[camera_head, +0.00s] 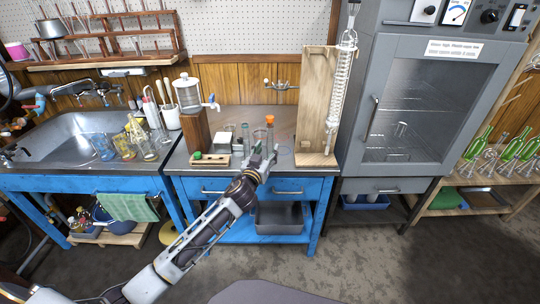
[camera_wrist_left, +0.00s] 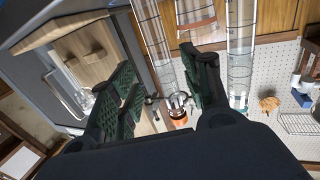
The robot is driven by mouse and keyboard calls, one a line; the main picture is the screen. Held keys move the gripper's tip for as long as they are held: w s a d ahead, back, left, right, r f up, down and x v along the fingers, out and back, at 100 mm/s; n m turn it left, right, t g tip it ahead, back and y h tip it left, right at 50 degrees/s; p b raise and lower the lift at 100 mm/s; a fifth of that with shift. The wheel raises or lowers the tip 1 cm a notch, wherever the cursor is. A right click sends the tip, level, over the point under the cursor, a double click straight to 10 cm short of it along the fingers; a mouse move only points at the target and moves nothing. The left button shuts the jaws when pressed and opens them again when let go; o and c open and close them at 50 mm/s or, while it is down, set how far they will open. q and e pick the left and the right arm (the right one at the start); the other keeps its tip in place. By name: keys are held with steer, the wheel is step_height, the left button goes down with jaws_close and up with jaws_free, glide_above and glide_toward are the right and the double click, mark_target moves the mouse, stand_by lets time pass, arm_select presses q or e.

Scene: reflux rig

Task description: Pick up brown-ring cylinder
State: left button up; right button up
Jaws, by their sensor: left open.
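Two tall clear glass cylinders stand on the bench in front of the wooden stand. One (camera_head: 270,135) has an orange-brown piece at its top; the other (camera_head: 246,138) is to its left. Which is the brown-ring cylinder is not certain, but the orange-topped one fits best. My left gripper (camera_head: 263,161) is at the bench's front edge, close to the foot of the orange-topped one. In the left wrist view its dark green fingers (camera_wrist_left: 165,92) are apart. One graduated cylinder (camera_wrist_left: 153,38) shows beyond the gap and another (camera_wrist_left: 241,60) beyond the right finger. My right gripper is not in view.
A tall wooden stand with a coiled glass condenser (camera_head: 340,85) rises to the right. A wooden block (camera_head: 196,130) bearing a glass jar (camera_head: 188,93) stands to the left. A small wooden tray (camera_head: 209,159) is at the front left. A grey cabinet (camera_head: 420,100) bounds the right side.

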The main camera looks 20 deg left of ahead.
mark_target(269, 145)
arm_select(q)
steer(key=shift+w, duration=0.15)
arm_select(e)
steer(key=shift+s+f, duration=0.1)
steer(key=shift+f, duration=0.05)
arm_select(q)
steer(key=shift+w, duration=0.7)
steer(key=shift+w+a+b, duration=0.1)
steer(key=shift+w+b, duration=0.25)
steer(key=shift+w, duration=1.45)
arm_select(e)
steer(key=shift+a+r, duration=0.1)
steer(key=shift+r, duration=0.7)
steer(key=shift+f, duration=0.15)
arm_select(q)
jaws_close()
